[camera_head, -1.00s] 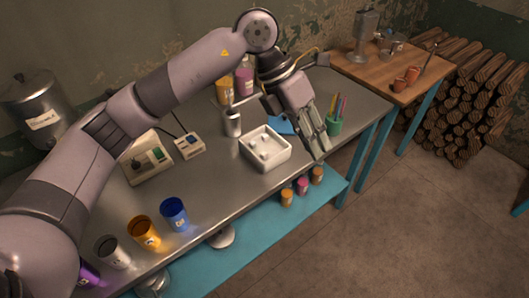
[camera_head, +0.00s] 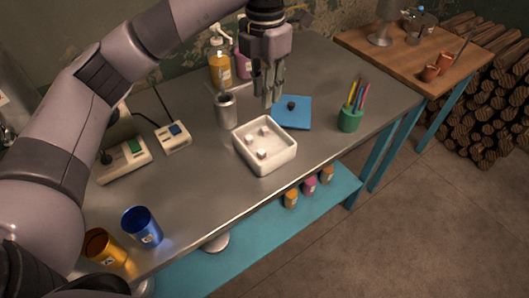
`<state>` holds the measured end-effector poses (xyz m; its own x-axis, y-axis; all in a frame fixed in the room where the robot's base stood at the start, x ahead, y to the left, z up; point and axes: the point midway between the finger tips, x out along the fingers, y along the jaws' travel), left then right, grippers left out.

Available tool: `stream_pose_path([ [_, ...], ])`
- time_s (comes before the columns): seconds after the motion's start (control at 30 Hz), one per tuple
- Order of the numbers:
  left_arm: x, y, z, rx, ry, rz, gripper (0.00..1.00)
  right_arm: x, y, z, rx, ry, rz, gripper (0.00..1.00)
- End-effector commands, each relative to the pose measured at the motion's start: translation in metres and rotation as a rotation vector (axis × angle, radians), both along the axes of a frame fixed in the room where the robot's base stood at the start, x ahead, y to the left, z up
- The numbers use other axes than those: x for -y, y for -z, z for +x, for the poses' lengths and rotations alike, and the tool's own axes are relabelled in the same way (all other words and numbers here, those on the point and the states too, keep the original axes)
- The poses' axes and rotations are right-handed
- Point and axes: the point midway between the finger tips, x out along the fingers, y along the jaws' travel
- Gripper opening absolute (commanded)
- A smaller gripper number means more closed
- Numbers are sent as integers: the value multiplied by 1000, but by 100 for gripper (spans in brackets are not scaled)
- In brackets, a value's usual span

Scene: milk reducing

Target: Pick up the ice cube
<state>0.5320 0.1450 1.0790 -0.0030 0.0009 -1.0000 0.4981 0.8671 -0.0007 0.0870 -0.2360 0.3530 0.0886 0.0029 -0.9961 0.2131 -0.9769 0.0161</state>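Small white ice cubes (camera_head: 262,154) lie inside a white square tray (camera_head: 269,164) on the metal table. My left gripper (camera_head: 267,102) points down just behind the tray's far edge, above the table. Its fingers look close together, but I cannot tell whether a gap is between them. No cube shows in it. My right gripper is not in view.
A metal cup (camera_head: 227,112) stands left of the tray. A blue sheet (camera_head: 297,116) with a small dark object and a green pen holder (camera_head: 350,121) are to the right. Bottles (camera_head: 220,66) stand behind. Blue (camera_head: 142,227) and orange cups (camera_head: 104,248) stand at front left.

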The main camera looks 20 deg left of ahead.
Motion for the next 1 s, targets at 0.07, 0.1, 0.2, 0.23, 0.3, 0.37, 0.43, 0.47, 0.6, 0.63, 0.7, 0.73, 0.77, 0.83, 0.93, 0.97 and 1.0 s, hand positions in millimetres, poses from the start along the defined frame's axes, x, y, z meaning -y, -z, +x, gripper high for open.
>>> stream_pose_path([
  [0.07, 0, 9, -1, -4, 1, 1, 22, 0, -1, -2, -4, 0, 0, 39],
  [0.1, -1, 15, -1, -5, 1, 2, 22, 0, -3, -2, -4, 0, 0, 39],
  [0.2, -1, 35, -2, -6, 0, 1, 22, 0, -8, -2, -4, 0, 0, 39],
  [0.23, 0, 42, -2, -5, 0, 1, 22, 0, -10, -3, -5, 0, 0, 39],
  [0.3, 0, 57, -2, -6, 0, 1, 22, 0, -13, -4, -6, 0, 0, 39],
  [0.37, 0, 71, -2, -7, 1, 0, 22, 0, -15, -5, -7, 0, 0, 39],
  [0.43, 0, 85, -2, -7, 0, 0, 22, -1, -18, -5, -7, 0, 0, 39],
  [0.47, 0, 91, -2, -4, 1, 0, 22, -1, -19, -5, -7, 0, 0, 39],
  [0.6, 0, 111, -2, -3, 0, 1, 22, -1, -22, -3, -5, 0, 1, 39],
  [0.63, 0, 114, -2, -4, 1, 0, 22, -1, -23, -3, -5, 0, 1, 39],
  [0.7, 0, 118, -2, -1, 1, -2, 22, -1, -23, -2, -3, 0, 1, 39],
  [0.73, 0, 119, -2, -1, 1, -2, 22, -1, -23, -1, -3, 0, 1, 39],
  [0.77, 0, 120, -2, 0, 1, -1, 22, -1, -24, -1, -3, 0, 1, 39],
  [0.83, -1, 126, -3, -3, 0, 1, 22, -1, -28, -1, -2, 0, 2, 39],
  [0.93, -2, 140, -7, -6, 1, 1, 22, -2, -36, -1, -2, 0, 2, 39],
  [0.97, -2, 144, -8, -6, 1, 0, 22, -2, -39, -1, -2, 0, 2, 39],
  [1.0, -2, 151, -9, -6, 1, 0, 22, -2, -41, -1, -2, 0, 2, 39],
])
